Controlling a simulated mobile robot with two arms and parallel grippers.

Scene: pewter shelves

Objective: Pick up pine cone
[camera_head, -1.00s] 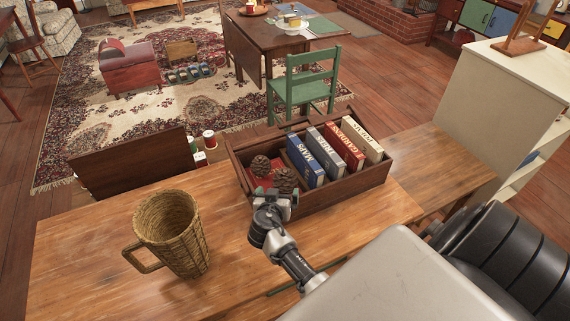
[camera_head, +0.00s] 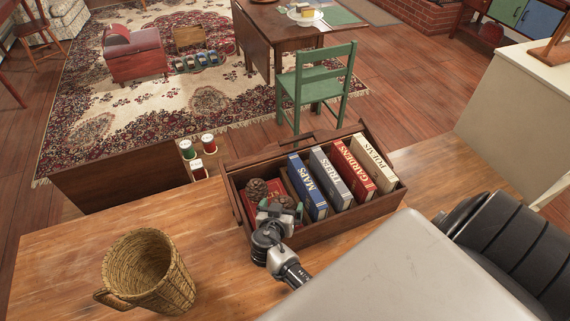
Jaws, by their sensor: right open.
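Brown pine cones lie in the left part of a dark wooden crate (camera_head: 233,201) on the wooden table. One pine cone (camera_head: 256,190) shows clearly, resting on something red. A second pine cone (camera_head: 284,202) is partly hidden behind my right gripper (camera_head: 279,212). My right gripper is open, reaching in over the crate's near left wall, close to the second cone. I cannot tell whether it touches the cone. My left gripper is not in view.
Upright books, a blue one (camera_head: 307,187) among them, fill the crate's middle and right. A wicker mug (camera_head: 150,272) stands at the left on the table (camera_head: 75,250). Thread spools (camera_head: 209,143) sit behind the table edge. A green chair (camera_head: 316,84) stands beyond.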

